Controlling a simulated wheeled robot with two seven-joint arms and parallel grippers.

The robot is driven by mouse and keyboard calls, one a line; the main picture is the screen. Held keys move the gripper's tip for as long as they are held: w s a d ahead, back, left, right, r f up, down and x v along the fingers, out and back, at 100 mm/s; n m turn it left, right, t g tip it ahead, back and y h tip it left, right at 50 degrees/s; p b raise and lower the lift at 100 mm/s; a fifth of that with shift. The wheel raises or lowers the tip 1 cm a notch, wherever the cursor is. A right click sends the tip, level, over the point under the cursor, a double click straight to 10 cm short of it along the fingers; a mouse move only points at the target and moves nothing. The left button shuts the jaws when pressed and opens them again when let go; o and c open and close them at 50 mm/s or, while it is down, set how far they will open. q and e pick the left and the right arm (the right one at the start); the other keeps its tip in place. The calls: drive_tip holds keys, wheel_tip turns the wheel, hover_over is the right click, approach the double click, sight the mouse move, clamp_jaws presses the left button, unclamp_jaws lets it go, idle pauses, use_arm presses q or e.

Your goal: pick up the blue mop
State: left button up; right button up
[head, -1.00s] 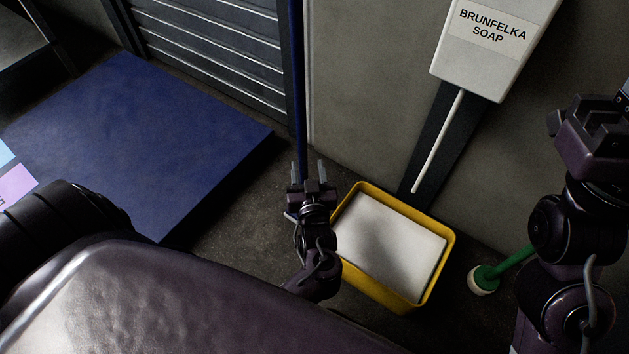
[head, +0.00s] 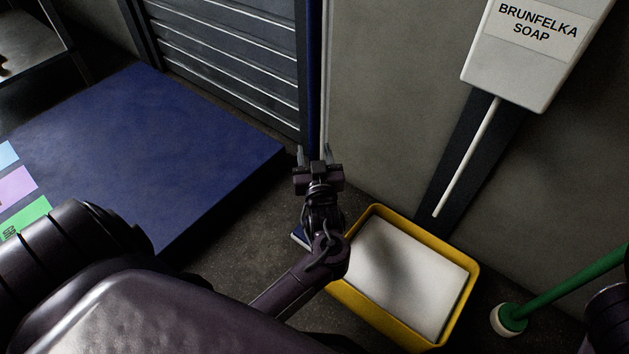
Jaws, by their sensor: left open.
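The blue mop's thin dark blue handle (head: 313,75) stands upright by the end of the grey shutter. Its lower part is hidden behind my left gripper and wrist. A small blue and white piece low beside my wrist, probably the mop's head (head: 300,237), shows at the floor. My left gripper (head: 314,155) is open, its two fingers pointing up the picture on either side of the handle's line. I cannot tell whether the handle is between the fingers or behind them. My right gripper is out of view.
A yellow tub (head: 461,312) with a white surface inside stands right of my left wrist. A green-handled mop (head: 565,287) leans farther right. A white soap dispenser (head: 520,60) hangs on the wall. A low blue platform (head: 150,150) fills the left.

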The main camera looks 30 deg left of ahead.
use_arm(q)
drive_tip(key=c, duration=0.9)
drive_tip(key=shift+r, duration=0.2)
clamp_jaws()
